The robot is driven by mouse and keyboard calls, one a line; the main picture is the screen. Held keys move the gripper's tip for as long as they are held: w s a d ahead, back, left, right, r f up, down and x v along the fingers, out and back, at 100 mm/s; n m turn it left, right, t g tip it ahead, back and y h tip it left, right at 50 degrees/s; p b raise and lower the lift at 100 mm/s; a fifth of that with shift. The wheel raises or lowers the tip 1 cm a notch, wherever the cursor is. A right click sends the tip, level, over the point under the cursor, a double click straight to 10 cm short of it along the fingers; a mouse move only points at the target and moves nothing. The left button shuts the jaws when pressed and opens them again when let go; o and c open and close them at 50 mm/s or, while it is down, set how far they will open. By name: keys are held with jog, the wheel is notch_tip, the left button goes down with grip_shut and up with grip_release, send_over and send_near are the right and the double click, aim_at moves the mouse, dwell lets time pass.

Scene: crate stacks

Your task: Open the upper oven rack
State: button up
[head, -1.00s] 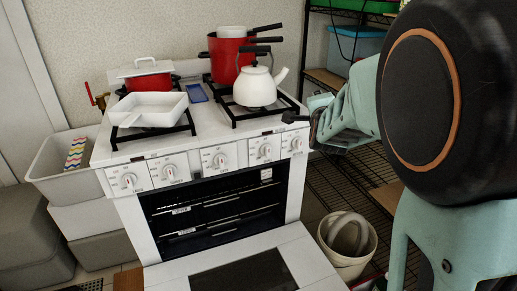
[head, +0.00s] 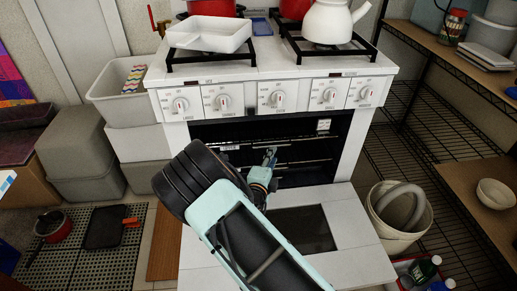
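The white oven (head: 180,138) stands with its door (head: 345,225) folded down and its dark cavity open. Inside, the upper rack (head: 300,140) shows as a thin metal line, with a pale label near its left. A lower rack (head: 300,163) shows faintly beneath it. My gripper (head: 270,155) reaches over the lowered door to the oven mouth, in front of the racks near the middle. Its fingers are small and dark here; I cannot tell whether they are open or touch a rack. My arm hides part of the door and the cavity's lower left.
A white pan (head: 208,33) and a white kettle (head: 328,22) sit on the stovetop above. A bin (head: 398,215) stands close right of the door, beside wire shelving (head: 440,120). Grey boxes (head: 75,140) and a red pot (head: 55,228) lie left.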

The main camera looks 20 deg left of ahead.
jog(key=w+f+b, duration=0.1)
jog(key=w, duration=0.2)
jog(key=w+a+f, duration=0.1)
jog(key=w, duration=0.2)
jog(key=w+a+f+b, duration=0.1)
jog(key=w, duration=0.2)
jog(key=shift+w+a+f+b, duration=0.2)
jog(key=shift+w+a+b, duration=0.05)
jog(key=shift+w+b, duration=0.05)
grip_shut()
